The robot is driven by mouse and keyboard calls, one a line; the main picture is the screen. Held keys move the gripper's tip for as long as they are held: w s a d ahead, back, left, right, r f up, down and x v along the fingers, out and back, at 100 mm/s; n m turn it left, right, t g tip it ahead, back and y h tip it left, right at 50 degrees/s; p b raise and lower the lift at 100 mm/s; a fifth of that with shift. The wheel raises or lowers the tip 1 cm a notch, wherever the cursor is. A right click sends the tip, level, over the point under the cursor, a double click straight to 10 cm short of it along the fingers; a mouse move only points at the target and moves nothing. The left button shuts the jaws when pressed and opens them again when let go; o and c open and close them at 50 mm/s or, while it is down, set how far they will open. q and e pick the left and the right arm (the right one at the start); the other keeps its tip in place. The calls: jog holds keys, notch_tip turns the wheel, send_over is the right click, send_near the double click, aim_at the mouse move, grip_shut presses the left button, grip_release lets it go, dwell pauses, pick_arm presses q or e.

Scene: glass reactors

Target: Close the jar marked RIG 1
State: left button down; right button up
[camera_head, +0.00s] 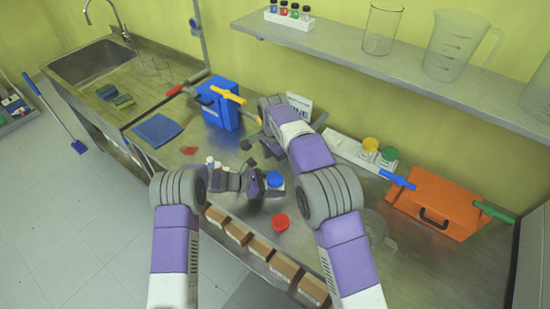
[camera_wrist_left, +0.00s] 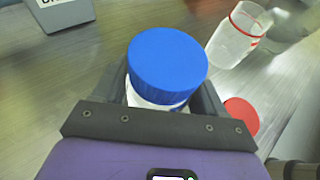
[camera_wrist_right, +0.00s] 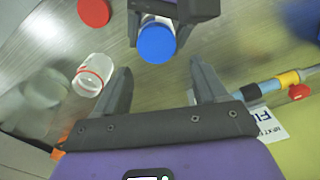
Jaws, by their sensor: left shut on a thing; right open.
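My left gripper (camera_head: 262,185) is shut on a jar (camera_wrist_left: 150,100) with a white body and a blue lid (camera_head: 274,180); the lid sits on its top, but I cannot tell how tightly. The lid also shows in the right wrist view (camera_wrist_right: 156,42). My right gripper (camera_wrist_right: 162,88) is open and empty, with the blue lid beyond its fingertips. A clear open jar with a red ring (camera_wrist_right: 92,76) stands on the table beside them. A loose red lid (camera_head: 281,222) lies near the front of the table. No RIG 1 mark is readable.
A blue box (camera_head: 218,106) stands at the back left, an orange box (camera_head: 436,203) at the right. Jars with yellow (camera_head: 370,144) and green (camera_head: 389,153) lids stand at the back. A round clear glass thing (camera_head: 376,226) is right of my right arm. A shelf (camera_head: 340,55) hangs above.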

jog(key=n, duration=0.4)
jog(key=shift+d+r, duration=0.1)
jog(key=shift+r, duration=0.2)
jog(key=n, duration=0.5)
jog(key=shift+r+n, duration=0.2)
jog(key=shift+n, duration=0.1)
jog(key=n, duration=0.3)
jog(key=shift+n, duration=0.4)
jog(key=n, duration=0.5)
jog(key=shift+n, duration=0.3)
jog(key=n, duration=0.5)
jog(key=shift+s+n, duration=0.1)
jog(key=shift+n, duration=0.2)
jog(key=n, duration=0.3)
jog(key=shift+n, duration=0.4)
jog(key=n, duration=0.5)
jog(key=shift+r, duration=0.1)
jog(key=n, duration=0.6)
jog(key=shift+s, duration=0.1)
